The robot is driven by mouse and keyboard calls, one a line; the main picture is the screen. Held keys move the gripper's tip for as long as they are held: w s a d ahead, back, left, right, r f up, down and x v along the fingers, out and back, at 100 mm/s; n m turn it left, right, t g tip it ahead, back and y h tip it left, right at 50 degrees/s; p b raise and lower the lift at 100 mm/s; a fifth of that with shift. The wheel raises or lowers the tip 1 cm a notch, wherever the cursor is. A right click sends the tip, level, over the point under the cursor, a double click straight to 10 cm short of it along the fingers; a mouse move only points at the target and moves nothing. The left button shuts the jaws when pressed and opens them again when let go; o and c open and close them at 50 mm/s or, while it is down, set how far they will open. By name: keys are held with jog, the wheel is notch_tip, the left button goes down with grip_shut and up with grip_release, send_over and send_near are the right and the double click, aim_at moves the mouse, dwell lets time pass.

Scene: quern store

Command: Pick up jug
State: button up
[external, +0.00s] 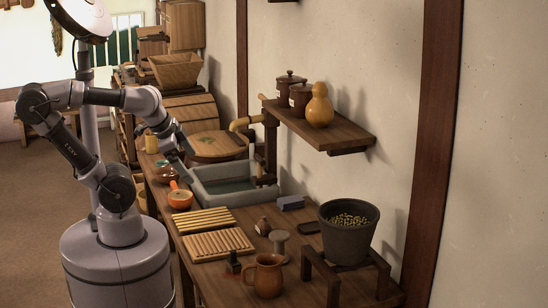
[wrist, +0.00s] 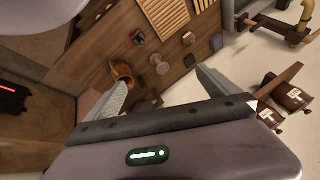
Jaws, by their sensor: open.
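The jug (external: 269,276) is brown and upright near the front end of the wooden counter in the external view, its handle to the left. In the wrist view the jug (wrist: 122,72) is small and far off, close to the left fingertip in the picture and partly cut by it. My gripper (external: 187,157) hangs above the counter beside the stone basin, well behind the jug. Its two fingers are spread apart with nothing between them in the wrist view (wrist: 160,76).
A spool (external: 279,243), a dark stamp (external: 234,263) and slatted boards (external: 219,246) stand or lie near the jug. A large pot (external: 347,232) on a wooden stand is to its right. The basin (external: 206,180) and a wall shelf (external: 318,128) with jars and a gourd are further back.

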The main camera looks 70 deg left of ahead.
jog(key=w+d+f+n+g+h+p, duration=0.3)
jog(key=w+d+n, duration=0.3)
jog(key=w+n, duration=0.3)
jog(key=n+g+h+p, duration=0.1)
jog(key=n+g+h, duration=0.15)
jog(key=n, duration=1.35)
send_near(270, 269)
jog(key=a+r, duration=0.4)
jog(key=a, duration=0.2)
jog(key=shift+t+h, duration=0.35)
jog(key=b+x, duration=0.9)
jog(key=x, duration=0.8)
jog(key=shift+r, duration=0.15)
